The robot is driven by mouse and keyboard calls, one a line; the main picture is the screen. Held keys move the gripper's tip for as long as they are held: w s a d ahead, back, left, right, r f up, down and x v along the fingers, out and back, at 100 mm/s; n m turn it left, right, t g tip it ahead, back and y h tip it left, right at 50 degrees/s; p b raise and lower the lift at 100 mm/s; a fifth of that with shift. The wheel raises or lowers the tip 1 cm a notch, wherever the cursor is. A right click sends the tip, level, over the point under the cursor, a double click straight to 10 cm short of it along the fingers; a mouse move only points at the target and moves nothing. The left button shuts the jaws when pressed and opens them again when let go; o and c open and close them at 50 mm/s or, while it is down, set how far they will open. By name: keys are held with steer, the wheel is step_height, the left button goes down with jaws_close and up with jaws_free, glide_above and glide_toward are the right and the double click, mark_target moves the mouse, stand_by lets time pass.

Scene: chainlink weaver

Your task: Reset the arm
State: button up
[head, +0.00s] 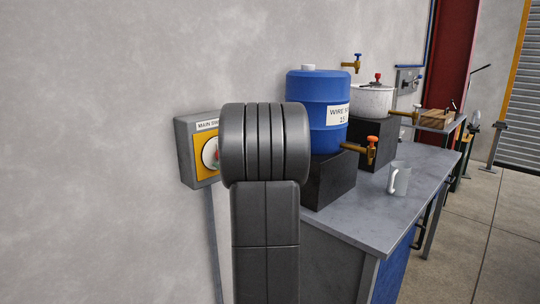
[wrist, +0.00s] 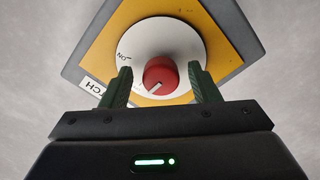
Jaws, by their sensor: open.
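My gripper (wrist: 160,88) shows in the wrist view with its two dark green fingers apart. The red knob (wrist: 160,74) of the main switch lies ahead between the fingers, with a gap to each of them; I cannot tell how deep the fingers reach beside it. The knob sits on a white dial (wrist: 180,37) with "ON" lettering, on a yellow plate of a grey box. In the head view the switch box (head: 186,153) is on the wall, and my arm hides its right part. My gripper is hidden there behind the arm.
A grey table (head: 375,222) stands right of my arm. On it are a blue barrel (head: 305,92) with a brass tap, a white pot (head: 371,101) and a white mug (head: 398,178). The barrel stands on a dark block (head: 325,180). Bare wall is at left; open floor (head: 470,220) is at right.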

steer(key=s+d+m+p, duration=0.5)
steer(key=m+p, duration=0.4)
steer(key=p, duration=0.2)
steer(key=shift+m+p, duration=0.35)
steer(key=shift+m, duration=0.05)
stand_by(0.6)
